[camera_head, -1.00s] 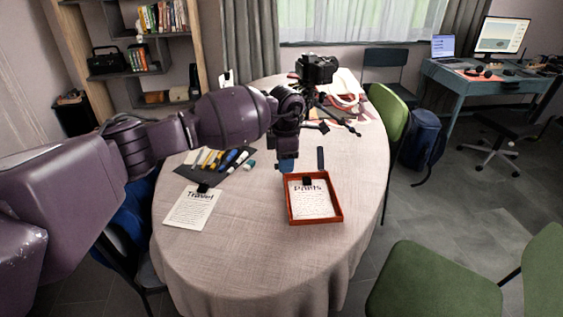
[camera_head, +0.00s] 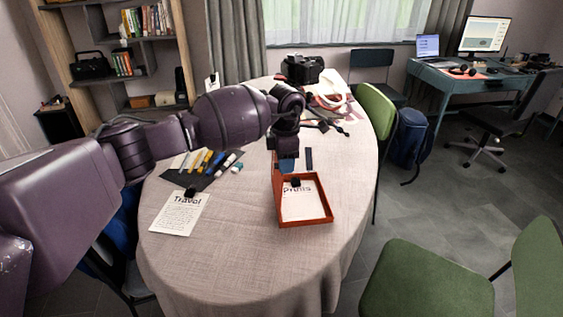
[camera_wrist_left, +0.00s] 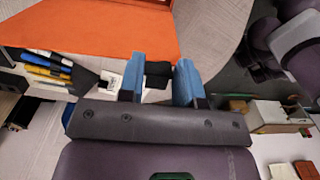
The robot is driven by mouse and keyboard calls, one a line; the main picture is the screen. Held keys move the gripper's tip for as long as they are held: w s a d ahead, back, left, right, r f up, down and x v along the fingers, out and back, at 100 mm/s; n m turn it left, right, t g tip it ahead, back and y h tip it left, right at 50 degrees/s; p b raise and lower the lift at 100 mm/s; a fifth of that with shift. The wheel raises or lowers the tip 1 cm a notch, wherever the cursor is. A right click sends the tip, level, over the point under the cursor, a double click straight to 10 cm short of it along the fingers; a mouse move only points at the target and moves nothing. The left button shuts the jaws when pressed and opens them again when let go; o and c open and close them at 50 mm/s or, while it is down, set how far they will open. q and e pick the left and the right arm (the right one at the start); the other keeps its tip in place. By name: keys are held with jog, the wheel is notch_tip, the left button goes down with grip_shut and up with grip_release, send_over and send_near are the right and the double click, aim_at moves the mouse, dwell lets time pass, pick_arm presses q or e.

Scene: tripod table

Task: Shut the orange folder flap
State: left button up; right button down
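The orange folder (camera_head: 322,196) lies open on the round table, with a white sheet headed "Prints" (camera_head: 302,204) inside. Its orange flap (camera_head: 277,181) stands raised along the folder's left side in the head view. In the left wrist view the flap (camera_wrist_left: 95,25) appears as a broad orange panel across the top. My left gripper (camera_head: 287,165) is at the flap's far end, just right of it. Its two blue fingers (camera_wrist_left: 160,72) are apart, their tips close to the panel; I cannot tell whether they touch. My right gripper is out of view.
A "Travel" sheet (camera_head: 179,213) and a dark mat with several markers (camera_head: 205,163) lie left of the folder. A black camera (camera_head: 301,69) stands at the back. The front tablecloth (camera_head: 235,255) is clear. Green chairs (camera_head: 425,280) stand at the right.

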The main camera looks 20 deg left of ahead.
pick_arm(q)
jog(key=shift+w+d+f, duration=0.1)
jog(key=shift+w+d, duration=0.05)
jog(key=shift+d, duration=0.15)
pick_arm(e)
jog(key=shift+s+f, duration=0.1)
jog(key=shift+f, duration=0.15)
